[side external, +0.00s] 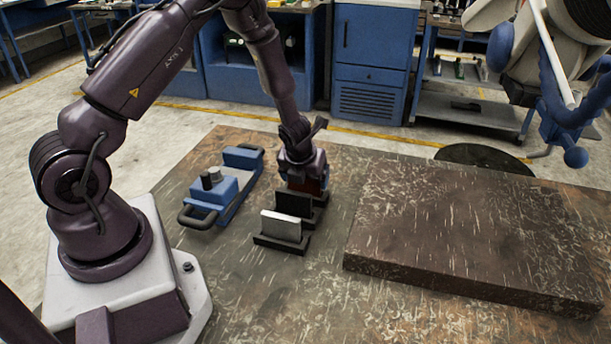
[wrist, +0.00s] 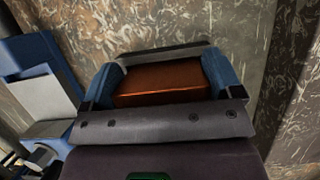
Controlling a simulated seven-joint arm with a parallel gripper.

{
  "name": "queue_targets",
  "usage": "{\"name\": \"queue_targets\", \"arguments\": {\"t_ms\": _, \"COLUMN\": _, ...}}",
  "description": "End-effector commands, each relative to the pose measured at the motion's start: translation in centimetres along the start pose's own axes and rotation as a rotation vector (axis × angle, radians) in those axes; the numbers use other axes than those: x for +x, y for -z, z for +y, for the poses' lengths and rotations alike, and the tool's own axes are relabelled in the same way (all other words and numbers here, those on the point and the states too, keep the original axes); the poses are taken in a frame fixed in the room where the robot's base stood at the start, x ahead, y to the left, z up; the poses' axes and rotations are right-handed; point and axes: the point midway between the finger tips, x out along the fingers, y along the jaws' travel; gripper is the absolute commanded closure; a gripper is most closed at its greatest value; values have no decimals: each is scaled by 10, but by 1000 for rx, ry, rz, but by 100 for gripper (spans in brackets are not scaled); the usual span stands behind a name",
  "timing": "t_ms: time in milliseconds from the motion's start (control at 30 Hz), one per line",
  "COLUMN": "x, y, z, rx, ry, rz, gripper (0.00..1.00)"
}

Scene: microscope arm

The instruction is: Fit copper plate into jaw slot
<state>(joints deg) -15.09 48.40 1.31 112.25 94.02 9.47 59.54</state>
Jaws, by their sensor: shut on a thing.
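The copper plate (wrist: 160,84) shows as a flat orange-brown face between the two blue fingers of my gripper (wrist: 158,76) in the wrist view. My gripper is shut on it. In the side view my gripper (side external: 304,180) points down at the rear dark holder (side external: 294,204), with only a small reddish patch of the plate showing. I cannot tell whether the plate's lower edge is in the holder or above it. A blue vise-like fixture (side external: 228,187) lies to the left of my gripper, and partly shows in the wrist view (wrist: 38,85).
A silver plate (side external: 281,226) stands upright in a dark holder in front of my gripper. A thick brown slab (side external: 470,235) fills the table's right side. The table (side external: 345,185) is bare between slab and holders. Blue cabinets stand behind.

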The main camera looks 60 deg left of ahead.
Motion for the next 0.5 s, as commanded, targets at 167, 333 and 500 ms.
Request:
{"name": "queue_targets", "arguments": {"t_ms": 167, "x": 2, "y": 1, "z": 0, "rx": 0, "ry": 0, "rz": 0, "gripper": 0}}
{"name": "queue_targets", "arguments": {"t_ms": 333, "x": 2, "y": 1, "z": 0, "rx": 0, "ry": 0, "rz": 0, "gripper": 0}}
{"name": "queue_targets", "arguments": {"t_ms": 500, "x": -2, "y": -1, "z": 0, "rx": -1, "ry": 1, "rz": -1, "gripper": 0}}
